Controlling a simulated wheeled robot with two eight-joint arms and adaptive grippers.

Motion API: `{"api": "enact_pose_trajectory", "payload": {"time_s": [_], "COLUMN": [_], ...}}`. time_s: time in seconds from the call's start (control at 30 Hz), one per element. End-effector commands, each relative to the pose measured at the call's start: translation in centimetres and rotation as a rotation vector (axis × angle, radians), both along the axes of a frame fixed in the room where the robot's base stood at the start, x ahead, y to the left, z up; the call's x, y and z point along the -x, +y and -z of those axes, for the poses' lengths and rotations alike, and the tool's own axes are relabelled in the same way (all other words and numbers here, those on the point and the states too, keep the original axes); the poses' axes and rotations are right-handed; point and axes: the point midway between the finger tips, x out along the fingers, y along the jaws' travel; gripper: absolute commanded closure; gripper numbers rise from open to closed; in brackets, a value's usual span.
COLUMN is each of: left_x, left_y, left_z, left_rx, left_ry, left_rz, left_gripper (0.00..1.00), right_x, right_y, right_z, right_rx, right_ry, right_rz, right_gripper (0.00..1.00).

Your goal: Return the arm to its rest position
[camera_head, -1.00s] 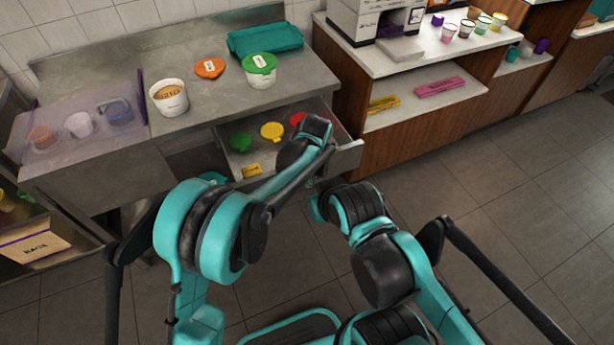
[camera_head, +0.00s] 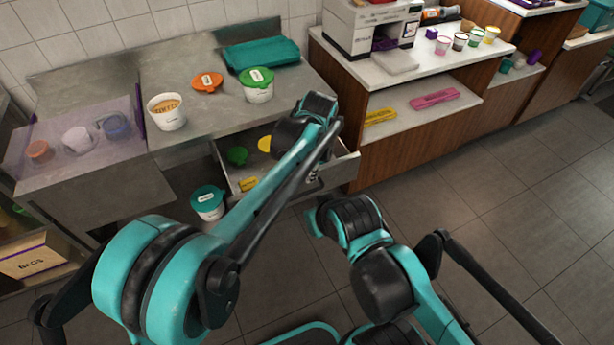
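My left arm (camera_head: 265,195) reaches forward from the lower left, with its wrist (camera_head: 305,120) bent over the open drawer. Only a small dark and metallic part of my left gripper (camera_head: 314,179) shows below the wrist, by the drawer's right front. I cannot tell whether it is open or shut, or see anything in it. My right arm (camera_head: 372,255) is folded close to my body at the lower middle. Its gripper is not visible.
The open drawer (camera_head: 347,168) holds green and yellow lids (camera_head: 237,156). A teal-lidded tub (camera_head: 208,205) stands low beside it. The counter (camera_head: 205,130) bears an open tub (camera_head: 166,112), a green-lidded tub (camera_head: 257,86) and a teal tray (camera_head: 262,53). Floor at right is clear.

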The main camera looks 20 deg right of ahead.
Motion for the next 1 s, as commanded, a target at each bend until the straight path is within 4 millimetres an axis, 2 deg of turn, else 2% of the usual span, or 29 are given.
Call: {"api": "enact_pose_trajectory", "payload": {"time_s": [0.5,0.6,0.67,0.77,0.87,1.0], "left_x": [0.0,-0.2,-0.4,-0.7,-0.3,1.5], "left_y": [0.0,1.0,2.7,7.2,13.0,20.9], "left_z": [-0.2,-0.7,-1.5,-3.4,-5.5,-7.4], "left_rx": [0.0,0.009,0.024,0.071,0.136,0.232], "left_ry": [0.0,-0.004,-0.012,-0.035,-0.066,-0.118], "left_rz": [-0.001,-0.027,-0.068,-0.188,-0.35,-0.585], "left_gripper": [0.8,0.8,0.8,0.8,0.8,0.8], "right_x": [0.0,0.0,0.0,0.0,0.0,0.0], "right_y": [0.0,0.0,0.0,0.0,0.0,0.0], "right_z": [0.0,0.0,0.0,0.0,0.0,0.0], "right_rx": [0.0,0.0,0.0,0.0,0.0,0.0], "right_ry": [0.0,0.0,0.0,0.0,0.0,0.0], "right_rz": [0.0,0.0,0.0,0.0,0.0,0.0], "right_gripper": [1.0,1.0,1.0,1.0,1.0,1.0]}}
